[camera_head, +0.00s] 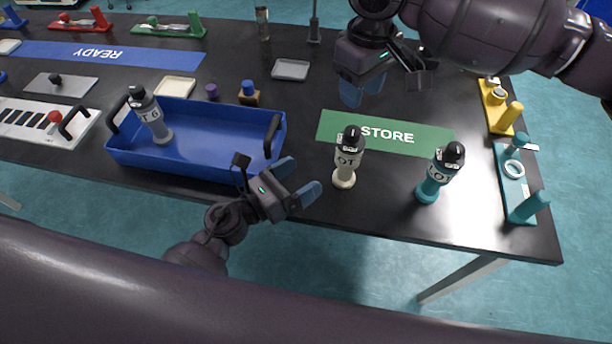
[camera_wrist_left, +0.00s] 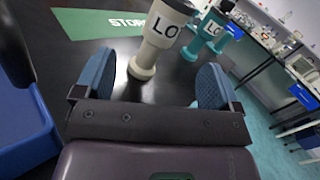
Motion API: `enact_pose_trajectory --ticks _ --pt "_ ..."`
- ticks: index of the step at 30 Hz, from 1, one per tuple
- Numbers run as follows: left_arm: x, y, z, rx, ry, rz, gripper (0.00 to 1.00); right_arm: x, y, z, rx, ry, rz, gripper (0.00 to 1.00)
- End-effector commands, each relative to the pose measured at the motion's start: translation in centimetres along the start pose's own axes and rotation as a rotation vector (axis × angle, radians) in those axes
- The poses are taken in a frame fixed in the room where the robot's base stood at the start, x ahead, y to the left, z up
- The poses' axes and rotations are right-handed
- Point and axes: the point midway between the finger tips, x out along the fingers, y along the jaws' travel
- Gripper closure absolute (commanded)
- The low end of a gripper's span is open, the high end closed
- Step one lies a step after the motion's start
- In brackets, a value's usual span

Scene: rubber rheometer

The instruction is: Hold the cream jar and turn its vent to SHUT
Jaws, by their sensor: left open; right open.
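The cream jar (camera_head: 344,172) stands upright on the black table, with a dark grey upper part, a white label and a black knob on top. My left gripper (camera_head: 303,182) is open, just left of the jar, its blue fingers pointing toward it. In the left wrist view the cream jar (camera_wrist_left: 146,62) stands beyond and between the two open fingers (camera_wrist_left: 155,82), not touched; its top is cut off. My right gripper (camera_head: 362,92) is open and empty above the table, behind the jar. The vent's setting is too small to read.
A teal jar (camera_head: 430,190) stands right of the cream jar. The green STORE mat (camera_head: 335,128) lies behind them. A blue tray (camera_head: 200,165) holding a grey jar (camera_head: 150,115) is at the left. Teal (camera_head: 518,190) and yellow (camera_head: 497,110) fixtures line the right edge.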

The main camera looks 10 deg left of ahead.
Motion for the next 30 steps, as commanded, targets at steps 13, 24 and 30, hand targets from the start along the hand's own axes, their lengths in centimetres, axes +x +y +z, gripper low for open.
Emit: enact_pose_trajectory --ticks 13,24,30 --pt "2.8 -0.4 -1.0 0.276 0.059 -0.032 0.11 0.0 0.0 0.0 0.0 0.0 0.0 0.57" --pt "8.4 -0.6 -1.3 0.271 0.057 -0.031 0.11 0.0 0.0 0.0 0.0 0.0 0.0 0.57" --pt "10.9 -0.6 -1.5 0.271 0.059 -0.031 0.11 0.0 0.0 0.0 0.0 0.0 0.0 0.57"
